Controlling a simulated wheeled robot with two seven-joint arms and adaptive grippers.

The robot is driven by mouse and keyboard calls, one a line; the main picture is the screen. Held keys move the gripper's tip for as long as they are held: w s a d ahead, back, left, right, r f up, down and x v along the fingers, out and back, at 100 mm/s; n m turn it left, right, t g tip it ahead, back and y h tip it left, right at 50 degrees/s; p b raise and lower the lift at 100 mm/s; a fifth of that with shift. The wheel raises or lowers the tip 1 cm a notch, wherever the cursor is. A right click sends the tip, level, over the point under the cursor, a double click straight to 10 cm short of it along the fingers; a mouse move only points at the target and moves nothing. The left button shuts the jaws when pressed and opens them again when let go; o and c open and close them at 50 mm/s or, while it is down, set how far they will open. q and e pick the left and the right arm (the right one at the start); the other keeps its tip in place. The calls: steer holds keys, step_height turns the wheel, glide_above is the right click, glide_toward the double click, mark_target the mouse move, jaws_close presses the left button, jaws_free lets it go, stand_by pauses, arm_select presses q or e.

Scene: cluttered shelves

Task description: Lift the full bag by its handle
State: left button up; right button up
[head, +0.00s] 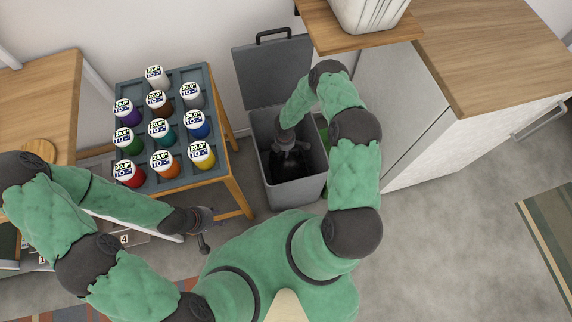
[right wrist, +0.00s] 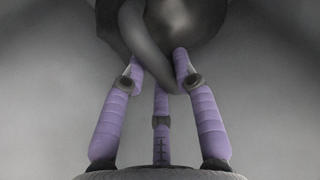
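A dark bag (head: 286,170) lies inside the grey bin (head: 297,192), whose lid is tilted up against the wall. My right gripper (head: 289,147) reaches down into the bin over the bag. In the right wrist view the bag's dark body (right wrist: 195,22) is at the top, and its looped handle (right wrist: 152,58) hangs down among the purple fingers of my right gripper (right wrist: 159,68). The fingertips stand apart on either side of the handle; whether they touch it is unclear. My left gripper (head: 204,228) is away from the bin, near the rack's front leg, and looks empty.
The open lid (head: 272,75) stands behind the bin. A rack (head: 176,82) of several coloured paint jars stands left of it. A wooden shelf (head: 365,38) overhangs at the upper right, beside a white cabinet (head: 408,120).

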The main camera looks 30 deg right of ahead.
jaws_close()
steer(key=shift+w+r, duration=0.1)
